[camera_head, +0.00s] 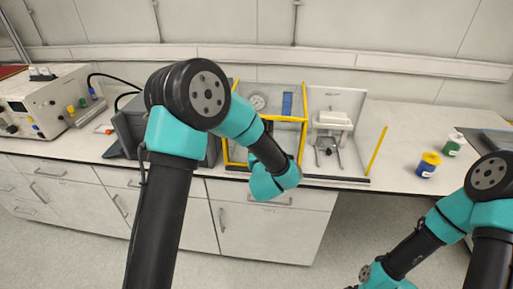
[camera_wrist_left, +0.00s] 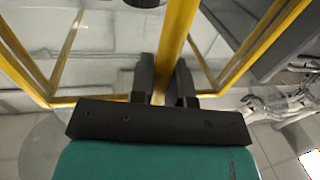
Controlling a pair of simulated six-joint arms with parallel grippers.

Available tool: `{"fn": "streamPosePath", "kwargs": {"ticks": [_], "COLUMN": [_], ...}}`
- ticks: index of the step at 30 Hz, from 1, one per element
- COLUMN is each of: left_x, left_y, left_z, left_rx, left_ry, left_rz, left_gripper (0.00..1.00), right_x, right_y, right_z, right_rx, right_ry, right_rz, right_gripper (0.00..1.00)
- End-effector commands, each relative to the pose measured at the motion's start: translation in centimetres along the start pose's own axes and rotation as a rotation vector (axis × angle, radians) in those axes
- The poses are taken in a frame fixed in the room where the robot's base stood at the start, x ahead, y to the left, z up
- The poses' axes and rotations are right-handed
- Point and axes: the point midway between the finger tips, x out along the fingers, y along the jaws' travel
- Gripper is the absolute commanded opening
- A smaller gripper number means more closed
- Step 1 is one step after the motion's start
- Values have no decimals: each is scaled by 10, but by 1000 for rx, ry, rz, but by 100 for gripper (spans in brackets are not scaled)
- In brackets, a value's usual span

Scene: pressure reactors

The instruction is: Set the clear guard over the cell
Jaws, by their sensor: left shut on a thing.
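The clear guard (camera_head: 283,119) has yellow edge bars and stands at the back middle of the bench in the head view, partly behind my left arm. In the left wrist view, my left gripper (camera_wrist_left: 165,78) is shut on a yellow bar of the guard (camera_wrist_left: 178,32), one dark finger on each side. The left fingertips cannot be made out clearly in the head view. A white apparatus on a metal stand (camera_head: 333,120), which may be the cell, sits just right of the yellow frame between pale panels. My right arm enters at the lower right, its gripper outside the picture.
A yellow post (camera_head: 376,151) leans right of the apparatus. A yellow-lidded blue jar (camera_head: 428,165) and a green jar (camera_head: 453,145) stand further right. A white instrument (camera_head: 40,105) with cables is at the far left. Bench between post and jars is clear.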

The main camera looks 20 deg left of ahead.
Motion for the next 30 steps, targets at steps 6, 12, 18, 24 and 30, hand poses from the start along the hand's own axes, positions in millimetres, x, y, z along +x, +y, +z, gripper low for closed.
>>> {"fn": "streamPosePath", "kwargs": {"ticks": [6,12,18,24,30], "left_x": [1,1,1,0,-10], "left_y": [-4,-5,-4,-3,-2], "left_z": [1,1,0,0,0], "left_rx": [0,0,0,0,-1], "left_ry": [-2,-1,-1,0,0], "left_rz": [-9,-11,-9,-7,-6], "left_gripper": [0,26,41,41,41], "right_x": [0,0,0,0,0], "right_y": [0,0,0,0,0], "right_z": [0,0,0,0,0], "right_rx": [0,0,0,0,0], "right_ry": [0,0,0,0,0], "right_rz": [0,0,0,0,0], "right_gripper": [94,94,94,94,94]}}
